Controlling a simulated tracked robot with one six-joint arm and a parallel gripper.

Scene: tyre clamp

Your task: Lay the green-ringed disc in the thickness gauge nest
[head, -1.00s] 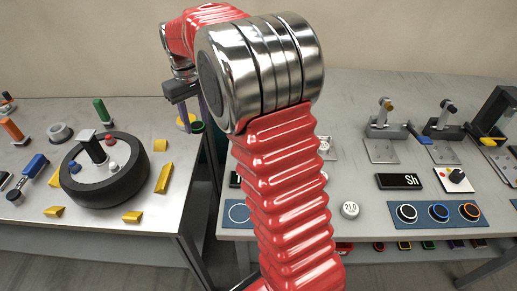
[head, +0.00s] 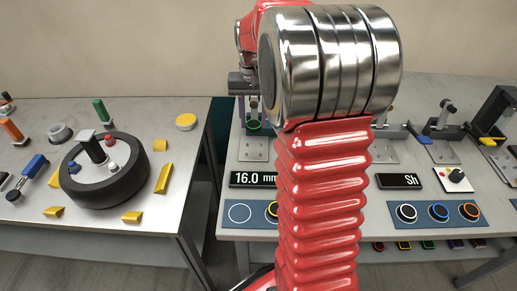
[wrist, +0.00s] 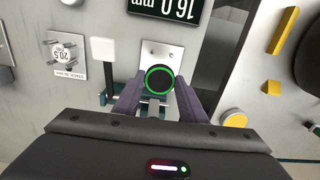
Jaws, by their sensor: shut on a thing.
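The green-ringed disc (head: 253,125) is dark with a bright green rim. In the wrist view the disc (wrist: 158,80) sits between my two purple fingertips. My gripper (wrist: 158,88) is shut on it. In the head view my gripper (head: 253,113) is at the back left of the right bench, partly behind my arm. A metal plate with screw holes (head: 253,149), apparently the gauge's base, shows just in front of the disc; in the wrist view the plate (wrist: 162,52) lies beyond it. A black display (head: 252,179) reads 16.0 mm. The nest itself is hidden or unclear, and I cannot tell the disc's height.
The left bench holds a black tyre (head: 104,172), yellow blocks and a yellow-topped disc (head: 186,121). A gap separates the benches. Other stands (head: 440,120), a second display (head: 399,181) and a blue ring panel (head: 438,213) are to the right. A white-topped lever (wrist: 102,48) is near my left finger.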

